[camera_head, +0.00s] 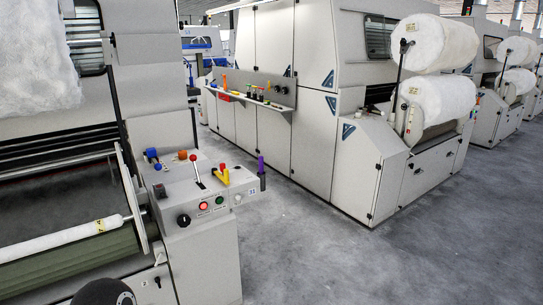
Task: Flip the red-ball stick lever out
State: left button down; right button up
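The red-ball stick lever (197,171) stands on top of the light grey control box (180,222) of the near machine. Its small red ball (193,157) tops a thin stick, which leans slightly left in the picture. Neither of my grippers is in view, and nothing touches the lever. A dark round part at the bottom edge left of centre seems to be mine, but no gripper fingers show on it.
Around the lever are an orange-red ball (182,155), a blue knob (151,153), a red-and-yellow knob (222,175) and a purple handle (261,172). The box front has a black dial (184,220) and red and green buttons. Grey floor (300,240) is clear to the right.

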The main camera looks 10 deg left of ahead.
aim_at(192, 158)
jog(key=u, duration=0.2)
jog(key=i, duration=1.55)
jog(key=u, duration=0.3)
